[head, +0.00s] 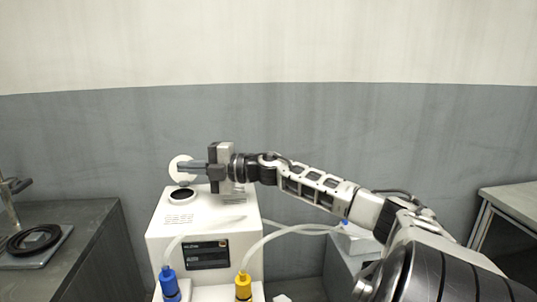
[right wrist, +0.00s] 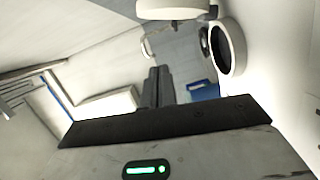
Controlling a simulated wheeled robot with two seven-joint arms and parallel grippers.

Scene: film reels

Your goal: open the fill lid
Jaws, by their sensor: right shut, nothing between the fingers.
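The white machine (head: 205,225) stands in the middle of the head view. On its top is the fill opening (head: 182,194), a dark hole with a white rim, which also shows in the right wrist view (right wrist: 222,48). The round white fill lid (head: 178,172) stands raised above the opening, uncovering it. A white shape at the top of the right wrist view appears to be this lid (right wrist: 172,9). My right gripper (head: 181,166) points left across the lid, its fingers shut and empty. I cannot tell whether they touch the lid. My left gripper is out of view.
Clear hoses run from blue (head: 170,283) and yellow (head: 243,285) fittings at the machine's front. A dark bench (head: 85,225) with a black ring (head: 35,240) is at left. A grey cabinet (head: 510,205) stands at right. The wall behind is bare.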

